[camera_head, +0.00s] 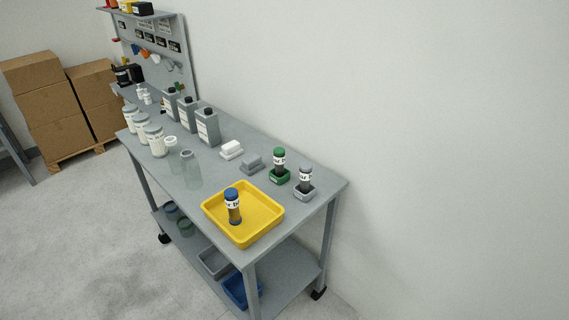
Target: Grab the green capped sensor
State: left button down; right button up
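The green capped sensor (279,160) stands upright in a small green holder (280,178) near the right end of the grey table, on its wall side. It has a dark body and a white label band. A blue capped sensor (233,206) stands upright in a yellow tray (263,228) at the table's front. Neither of my grippers shows in the head view.
The grey wheeled table (325,181) stands along a white wall. Grey bottles (207,127), white jars (155,141), clear glassware (191,170), and a white block (231,150) and grey block (252,164) stand on it. Bins lie on its lower shelf. Cardboard boxes (45,100) stand behind. Floor at left is clear.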

aim_at(279, 152)
jog(key=i+j, duration=0.15)
jog(key=j, duration=0.25)
jog(key=i+j+z, duration=0.15)
jog(key=j, duration=0.2)
jog(key=i+j, duration=0.15)
jog(key=j, duration=0.25)
jog(key=i+j+z, duration=0.1)
jog(key=j, duration=0.3)
jog(key=i+j, duration=0.2)
jog(key=j, duration=0.2)
jog(key=z, duration=0.05)
